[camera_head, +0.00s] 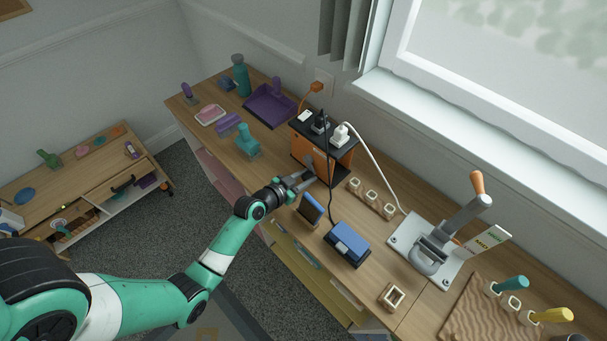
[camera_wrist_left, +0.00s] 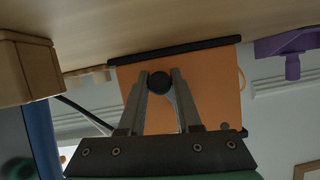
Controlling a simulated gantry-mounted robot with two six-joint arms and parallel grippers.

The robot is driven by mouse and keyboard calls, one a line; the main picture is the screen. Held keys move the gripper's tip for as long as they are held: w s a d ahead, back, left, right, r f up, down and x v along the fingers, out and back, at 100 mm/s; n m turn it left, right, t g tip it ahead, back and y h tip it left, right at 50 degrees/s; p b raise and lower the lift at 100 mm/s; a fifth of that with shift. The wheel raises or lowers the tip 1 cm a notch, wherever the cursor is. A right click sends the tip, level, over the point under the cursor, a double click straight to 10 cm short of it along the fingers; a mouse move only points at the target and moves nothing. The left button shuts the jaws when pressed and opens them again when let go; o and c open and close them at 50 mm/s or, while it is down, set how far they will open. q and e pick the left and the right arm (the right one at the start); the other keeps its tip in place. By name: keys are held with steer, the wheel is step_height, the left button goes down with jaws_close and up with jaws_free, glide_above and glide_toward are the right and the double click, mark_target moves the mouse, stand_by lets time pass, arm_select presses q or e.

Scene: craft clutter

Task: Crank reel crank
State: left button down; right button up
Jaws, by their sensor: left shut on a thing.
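The reel is an orange box with black end plates (camera_head: 311,155), standing on the wooden workbench; its orange face fills the middle of the left wrist view (camera_wrist_left: 215,85). Its round black crank knob (camera_wrist_left: 160,83) sits between my left fingertips in that view. My left gripper (camera_head: 309,176) is at the reel's near side and is shut on the crank knob. The rest of the crank is mostly hidden behind the fingers. My right gripper is not in view.
White and black plugs (camera_head: 340,134) and cords are on top of the reel. A blue box (camera_head: 347,243) and a blue upright panel (camera_head: 311,210) stand close to my left gripper. A teal object (camera_head: 248,141) is left of the reel. A lever press (camera_head: 440,240) stands to the right.

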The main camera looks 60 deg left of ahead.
arm_select(q)
steer(key=n+h, duration=0.1)
steer(key=r+n+h, duration=0.1)
steer(key=n, duration=0.1)
steer(key=shift+w+d+r+t+b, duration=0.15)
steer(key=shift+d+r+t+b, duration=0.15)
steer(key=shift+d+t+b, duration=0.1)
steer(key=shift+d+r+n+t+h+b, duration=0.15)
steer(key=shift+r+n+t+h, duration=0.15)
steer(key=shift+n, duration=0.35)
steer(key=shift+d+r+n+t+h+b, duration=0.1)
steer(key=shift+r+n+h+b, duration=0.1)
steer(key=shift+n+h, duration=0.35)
steer(key=c, duration=0.6)
jaws_free()
steer(key=shift+a, duration=0.1)
